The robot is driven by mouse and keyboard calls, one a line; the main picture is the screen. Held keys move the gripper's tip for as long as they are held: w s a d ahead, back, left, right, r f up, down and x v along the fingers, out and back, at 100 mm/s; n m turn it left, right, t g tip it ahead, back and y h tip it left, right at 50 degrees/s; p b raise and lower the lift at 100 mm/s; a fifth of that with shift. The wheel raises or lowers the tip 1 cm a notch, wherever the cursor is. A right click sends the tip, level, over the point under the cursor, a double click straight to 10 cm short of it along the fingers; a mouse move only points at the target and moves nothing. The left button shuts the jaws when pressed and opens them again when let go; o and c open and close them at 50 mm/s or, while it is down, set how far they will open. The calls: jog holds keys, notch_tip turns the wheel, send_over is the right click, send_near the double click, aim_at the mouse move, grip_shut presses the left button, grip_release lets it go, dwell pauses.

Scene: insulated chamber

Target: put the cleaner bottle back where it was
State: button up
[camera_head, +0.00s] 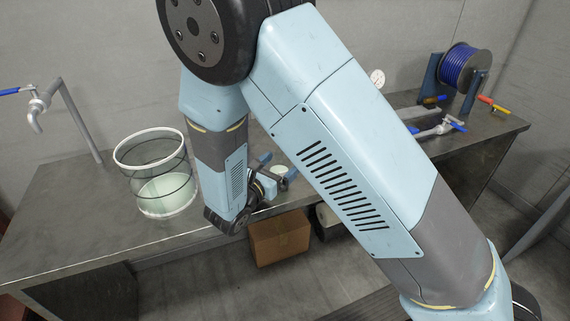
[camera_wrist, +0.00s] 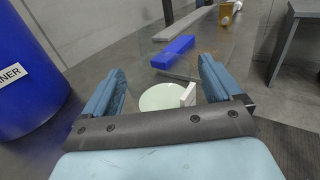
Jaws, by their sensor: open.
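In the wrist view, a large blue cylinder (camera_wrist: 28,85) at the left edge, close to the camera, carries a white label ending in "NER"; it appears to be the cleaner bottle. Its top is cut off. I cannot make it out in the head view, where my arm covers part of the bench. My gripper (camera_wrist: 162,68) is open, and the blue cylinder is outside its fingers, to the left. Between the fingers shows a pale round cup (camera_wrist: 160,97) with a white handle; I see no contact. In the head view my gripper (camera_head: 270,174) is low near the bench's front edge.
A clear bucket (camera_head: 125,154) with pale liquid stands left on the metal bench (camera_head: 60,215). A tap (camera_head: 42,105) is further left. A blue reel (camera_head: 463,70) and valves (camera_head: 440,128) are at right. A cardboard box (camera_head: 279,240) sits below.

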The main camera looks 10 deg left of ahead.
jog(key=v, duration=1.1)
jog(key=shift+r, duration=0.1)
jog(key=shift+w+d, duration=0.1)
